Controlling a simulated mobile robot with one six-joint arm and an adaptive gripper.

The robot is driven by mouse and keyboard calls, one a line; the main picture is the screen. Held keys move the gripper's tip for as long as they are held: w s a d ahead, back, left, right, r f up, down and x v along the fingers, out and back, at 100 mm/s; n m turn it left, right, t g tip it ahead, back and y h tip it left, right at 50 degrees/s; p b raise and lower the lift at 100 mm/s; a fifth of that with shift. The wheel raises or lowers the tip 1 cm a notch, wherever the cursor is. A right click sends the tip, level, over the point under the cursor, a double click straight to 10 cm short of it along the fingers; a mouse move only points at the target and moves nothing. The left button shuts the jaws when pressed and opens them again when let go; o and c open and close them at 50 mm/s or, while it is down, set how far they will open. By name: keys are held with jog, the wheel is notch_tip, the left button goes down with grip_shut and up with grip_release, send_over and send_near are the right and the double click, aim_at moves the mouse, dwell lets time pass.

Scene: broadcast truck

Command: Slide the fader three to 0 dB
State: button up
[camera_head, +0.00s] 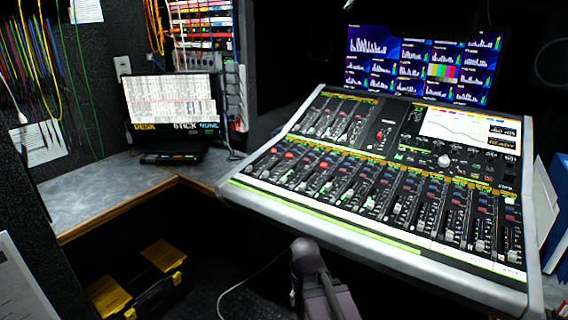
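The mixing console (390,255) stands tilted on the right side of the view, with a grey frame. A long row of channel faders (372,203) runs across its lower half, with pale caps at differing heights. A shorter fader bank (335,122) sits at its upper left. The labels and dB marks are too small to read, so I cannot tell for sure which fader is number three or its setting. My gripper is not in view. A dark grey-purple shape (318,282) rises at the bottom centre, below the console's front edge; I cannot tell what it is.
A monitor (420,65) with meters stands behind the console. A laptop (172,108) sits on the grey desk (88,200) at left, with a wooden edge. Yellow-and-black boxes (145,285) lie on the floor. Blue binders (556,215) stand at the right edge.

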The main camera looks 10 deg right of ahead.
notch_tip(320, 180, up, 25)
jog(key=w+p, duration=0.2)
jog(key=p, duration=2.2)
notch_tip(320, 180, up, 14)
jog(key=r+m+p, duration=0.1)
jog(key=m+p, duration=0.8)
jog(key=p, duration=0.5)
send_over(284, 177)
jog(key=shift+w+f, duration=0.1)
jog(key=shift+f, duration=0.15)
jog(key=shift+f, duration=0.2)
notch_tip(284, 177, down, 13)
jog(key=b, duration=1.3)
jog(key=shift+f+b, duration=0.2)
jog(key=shift+b, duration=0.15)
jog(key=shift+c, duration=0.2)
